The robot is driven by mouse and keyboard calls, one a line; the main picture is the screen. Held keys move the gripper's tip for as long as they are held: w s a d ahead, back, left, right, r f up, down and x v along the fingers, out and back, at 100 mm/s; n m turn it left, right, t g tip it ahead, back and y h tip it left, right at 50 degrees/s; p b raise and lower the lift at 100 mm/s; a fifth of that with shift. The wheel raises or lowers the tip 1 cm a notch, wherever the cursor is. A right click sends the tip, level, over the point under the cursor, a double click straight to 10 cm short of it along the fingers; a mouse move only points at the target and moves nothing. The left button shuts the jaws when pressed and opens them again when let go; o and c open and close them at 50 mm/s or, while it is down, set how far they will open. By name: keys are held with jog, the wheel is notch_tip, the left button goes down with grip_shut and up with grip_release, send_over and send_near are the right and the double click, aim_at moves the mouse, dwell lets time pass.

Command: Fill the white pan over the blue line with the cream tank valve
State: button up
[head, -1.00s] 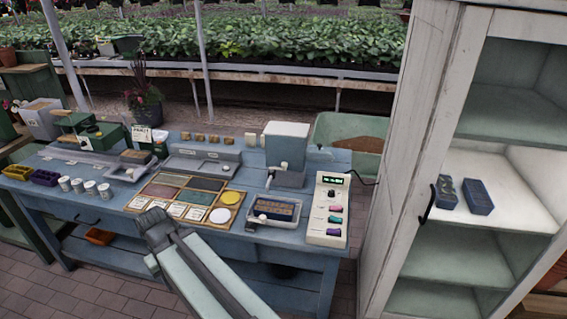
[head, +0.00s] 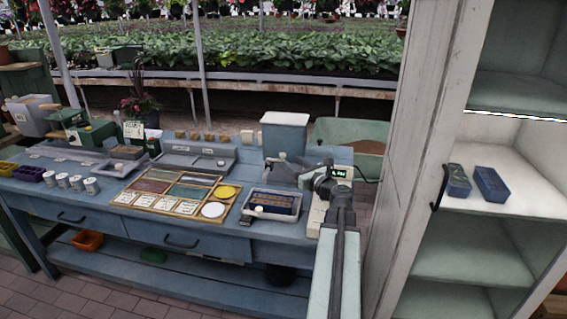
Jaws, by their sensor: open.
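The white pan (head: 252,213) stands on the blue bench with a dark blue seed tray in it. A small pale knob shows at its left front. The blue line cannot be made out at this size. I cannot tell the tank's valve apart from the base and my arm. My gripper (head: 325,182) is open, over the pale control box (head: 316,216) right of the pan. My gripper and arm hide most of that box; its lit display (head: 339,173) shows behind.
A wooden board (head: 180,207) with coloured panels, cards and two discs lies left of the pan. Several small tins (head: 75,183) stand further left. The white cabinet (head: 418,120) is close on the right, with two blue trays (head: 490,184) on a shelf.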

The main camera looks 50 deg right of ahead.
aim_at(284, 156)
jog(key=x, duration=0.8)
jog(key=shift+c, duration=0.3)
grip_shut()
